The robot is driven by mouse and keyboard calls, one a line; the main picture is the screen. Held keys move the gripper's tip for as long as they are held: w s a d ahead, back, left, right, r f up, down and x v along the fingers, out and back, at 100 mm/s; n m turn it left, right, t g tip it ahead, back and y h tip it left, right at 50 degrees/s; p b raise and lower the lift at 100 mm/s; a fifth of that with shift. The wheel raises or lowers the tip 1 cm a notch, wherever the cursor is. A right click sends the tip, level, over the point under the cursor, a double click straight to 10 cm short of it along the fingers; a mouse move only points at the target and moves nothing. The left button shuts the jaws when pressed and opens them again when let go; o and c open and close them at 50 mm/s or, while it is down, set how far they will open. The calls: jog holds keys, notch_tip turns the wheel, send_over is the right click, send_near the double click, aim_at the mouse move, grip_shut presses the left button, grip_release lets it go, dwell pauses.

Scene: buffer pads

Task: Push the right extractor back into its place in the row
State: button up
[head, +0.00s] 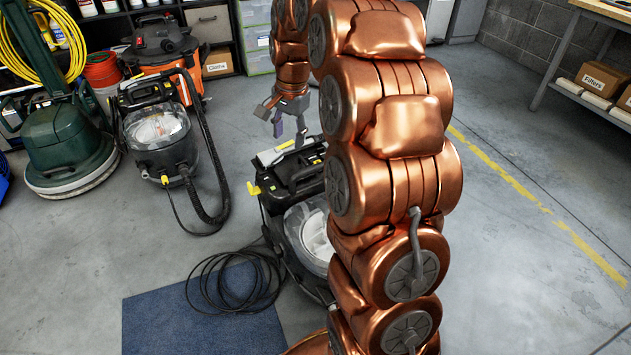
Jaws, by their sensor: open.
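The right extractor (303,229) stands on the floor in the middle of the head view, black with a clear dome and yellow latches. My copper arm hides its right side. My gripper (289,126) is open and empty, just above and behind the top of this extractor; I cannot tell whether it touches it. A second, similar extractor (158,135) stands further back on the left, with a black hose (212,165) curving down its right side. A gap of bare floor lies between the two machines.
A green floor machine (68,150) and an orange vacuum (160,45) stand at the back left. A black cable (235,283) lies coiled over the blue mat (165,325) in front. Shelves with bins line the back. Floor right of the yellow line (515,185) is clear up to a workbench.

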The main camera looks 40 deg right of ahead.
aim_at(315, 165)
jog(key=w+d+f+m+b, duration=0.2)
jog(key=w+d+f+b, duration=0.1)
jog(key=f, duration=0.5)
jog(key=w+d+f+m+b, duration=0.2)
jog(key=w+d+f+b, duration=0.1)
jog(key=d+f+b, duration=0.3)
jog(key=w+d+f+m+b, duration=0.2)
jog(key=w+d+f+b, duration=0.1)
jog(key=f, duration=0.6)
jog(key=shift+d+f+t+h+b, duration=0.2)
jog(key=shift+d+b, duration=0.25)
jog(key=shift+d, duration=0.15)
jog(key=shift+d+f+t+h+b, duration=0.2)
jog(key=shift+d+b, duration=0.2)
jog(key=shift+d, duration=0.15)
grip_shut()
jog(key=shift+r, duration=0.1)
